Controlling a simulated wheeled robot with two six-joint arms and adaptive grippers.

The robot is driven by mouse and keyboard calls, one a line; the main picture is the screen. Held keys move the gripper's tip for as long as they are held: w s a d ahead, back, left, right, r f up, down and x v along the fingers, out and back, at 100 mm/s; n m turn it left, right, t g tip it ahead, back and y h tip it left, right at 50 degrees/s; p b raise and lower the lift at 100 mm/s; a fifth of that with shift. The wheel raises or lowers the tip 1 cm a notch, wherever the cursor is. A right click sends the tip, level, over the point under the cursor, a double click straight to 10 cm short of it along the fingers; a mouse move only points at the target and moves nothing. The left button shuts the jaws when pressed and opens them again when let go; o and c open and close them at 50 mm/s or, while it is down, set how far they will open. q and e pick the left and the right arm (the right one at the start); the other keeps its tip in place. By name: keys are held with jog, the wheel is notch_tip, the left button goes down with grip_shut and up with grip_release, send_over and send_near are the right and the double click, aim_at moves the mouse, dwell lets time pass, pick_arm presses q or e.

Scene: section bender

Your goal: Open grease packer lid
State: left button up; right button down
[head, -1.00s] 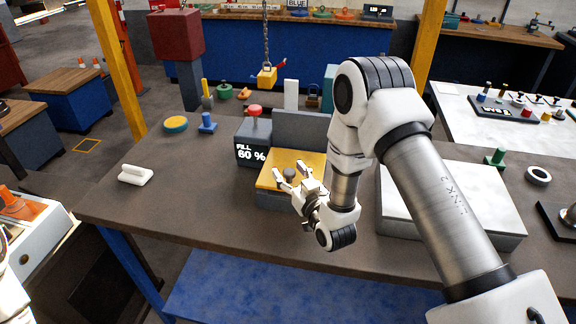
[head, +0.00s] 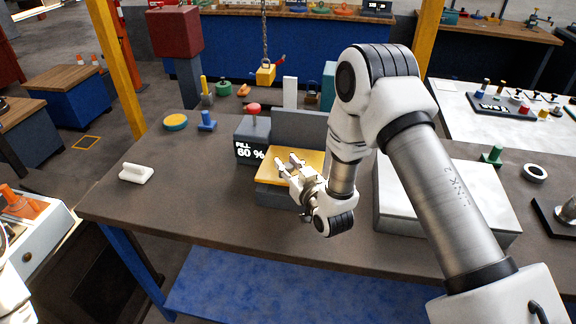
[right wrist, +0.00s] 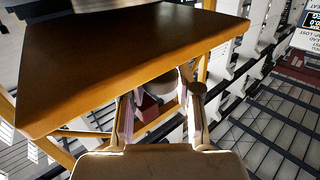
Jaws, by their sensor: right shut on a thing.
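The grease packer is a dark grey box with a "FILL 60 %" display (head: 250,153) and a red-topped post (head: 254,109). Its yellow lid (head: 309,158) lies in front of a grey upright panel and looks flat and closed in the head view.
A white-topped box (head: 445,195) stands right of the packer under my right arm. A white handle (head: 135,173) lies on the left of the workbench (head: 190,210). A yellow block (head: 265,75) hangs from a chain behind. The bench front left is clear.

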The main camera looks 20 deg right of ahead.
jog(key=r+p, duration=0.1)
jog(key=w+d+r+m+g+p, duration=0.1)
jog(key=r, duration=0.1)
jog(key=r+g+p, duration=0.1)
jog(key=p, duration=0.1)
jog(key=shift+w+d+r+m, duration=0.15)
jog(key=shift+w+r+m, duration=0.05)
jog(key=shift+w+m, duration=0.2)
jog(key=shift+w+d+r+m+g+y, duration=0.3)
jog(key=shift+w+g, duration=0.1)
jog(key=shift+g, duration=0.3)
jog(key=shift+w+d+r, duration=0.3)
jog(key=shift+w+r, duration=0.15)
jog(key=shift+r, duration=0.05)
jog(key=c, duration=1.1)
grip_release()
jog(key=o, duration=0.3)
jog(key=shift+w+f, duration=0.15)
jog(key=shift+f, duration=0.05)
